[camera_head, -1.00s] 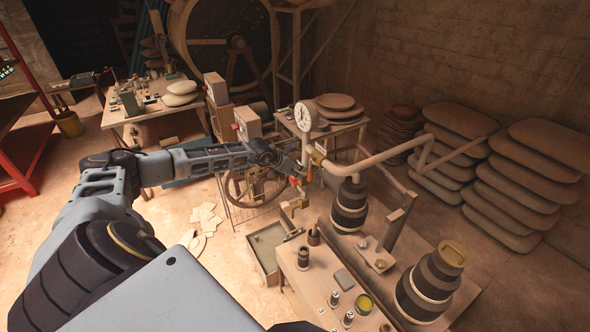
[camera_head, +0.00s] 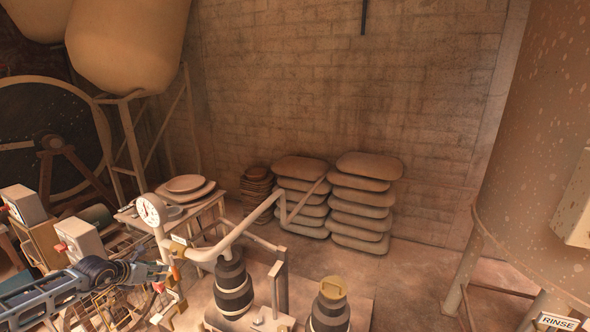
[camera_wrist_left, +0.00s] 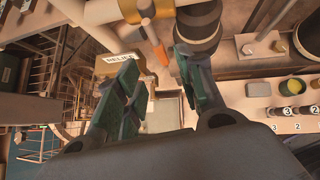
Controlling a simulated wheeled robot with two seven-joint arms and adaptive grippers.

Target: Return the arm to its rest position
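My left arm comes in from the lower left of the head view. My left gripper (camera_head: 158,272) is near the orange-tipped valve handle (camera_head: 176,270) below the pressure gauge (camera_head: 151,210). In the left wrist view its two green-grey fingers (camera_wrist_left: 165,92) are spread apart with nothing between them. The orange handle (camera_wrist_left: 157,45) shows beyond the fingertips, beside a box labelled RELIEF (camera_wrist_left: 118,62). My right gripper is not in view.
A pale pipe (camera_head: 240,232) and dark ringed cylinders (camera_head: 233,290) stand right of the gripper. Stacked sacks (camera_head: 362,200) lie by the brick wall. A large tank (camera_head: 545,130) and a RINSE sign (camera_head: 557,321) are at right. Floor before the sacks is clear.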

